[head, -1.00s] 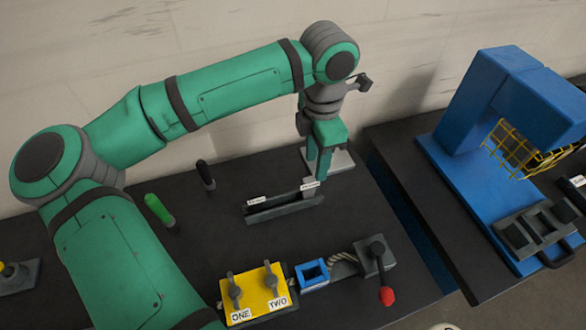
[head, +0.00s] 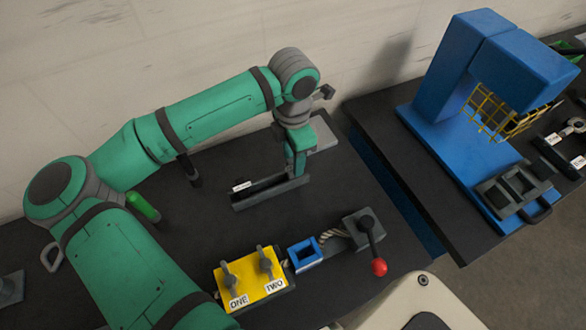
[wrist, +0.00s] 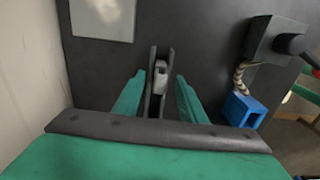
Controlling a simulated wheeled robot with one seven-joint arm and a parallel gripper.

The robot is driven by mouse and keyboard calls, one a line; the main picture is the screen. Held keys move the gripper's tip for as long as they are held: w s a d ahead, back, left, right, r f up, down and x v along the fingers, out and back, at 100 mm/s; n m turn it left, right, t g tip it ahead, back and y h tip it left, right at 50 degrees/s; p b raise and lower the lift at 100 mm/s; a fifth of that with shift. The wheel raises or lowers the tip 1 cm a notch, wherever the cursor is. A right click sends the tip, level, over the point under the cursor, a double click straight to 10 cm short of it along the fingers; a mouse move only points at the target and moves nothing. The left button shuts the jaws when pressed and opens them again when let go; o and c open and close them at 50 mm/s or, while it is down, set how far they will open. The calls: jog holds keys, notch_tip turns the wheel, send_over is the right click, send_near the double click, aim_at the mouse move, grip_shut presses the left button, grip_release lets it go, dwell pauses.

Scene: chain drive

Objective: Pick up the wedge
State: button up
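A narrow dark grey tray (head: 262,197) lies on the black table, and it also shows in the wrist view (wrist: 147,102). A small light grey block (wrist: 160,76) sits in the tray's right end; it may be the wedge, but I cannot read a label on it. My gripper (head: 298,172) is at that end of the tray. In the wrist view my gripper (wrist: 157,88) has its two green fingers apart, one on each side of the tray, with the block between them and not gripped. In the head view the gripper hides the block.
A yellow box (head: 252,280) with two switches marked ONE and TWO, a blue square frame (head: 304,254) and a lever with a red knob (head: 379,267) stand in front. A green handle (head: 143,207) stands left. A blue machine (head: 470,85) stands on another table, across a gap.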

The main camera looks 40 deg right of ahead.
jog(key=shift+f, duration=0.6)
grip_shut()
